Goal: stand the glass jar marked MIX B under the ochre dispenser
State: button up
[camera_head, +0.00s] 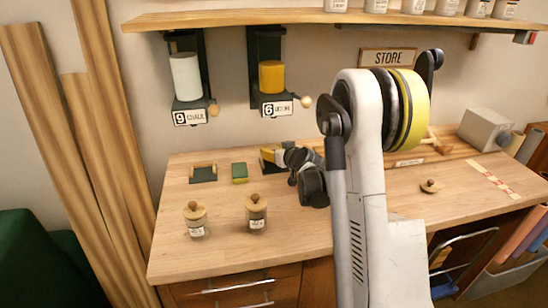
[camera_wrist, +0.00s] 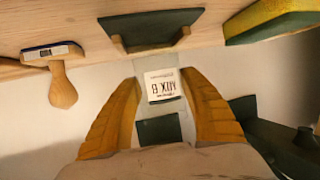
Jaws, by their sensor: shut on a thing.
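The glass jar marked MIX B (camera_wrist: 163,86) is between the two orange fingers of my gripper (camera_wrist: 160,112) in the wrist view. My gripper is shut on it. That view is upside down, and the label reads inverted there. A dark pad (camera_wrist: 150,28) lies just beyond the jar's base; I cannot tell whether the base touches it. The ochre dispenser (camera_head: 271,76), with a yellow cylinder and a sign with a 6, hangs under the shelf. My gripper (camera_head: 272,156) is low over the tabletop, below this dispenser. The held jar is hidden in the head view.
Two lidded jars (camera_head: 195,220) (camera_head: 256,213) stand at the table's front left. The chalk dispenser (camera_head: 185,77) hangs left, above another dark pad (camera_head: 203,174). A green and yellow sponge (camera_head: 240,172) lies between the pads. A loose lid (camera_head: 430,186) lies right.

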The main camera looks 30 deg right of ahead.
jog(key=shift+f, duration=0.75)
jog(key=shift+f, duration=0.2)
jog(key=o, duration=1.3)
jog(key=shift+r, duration=0.1)
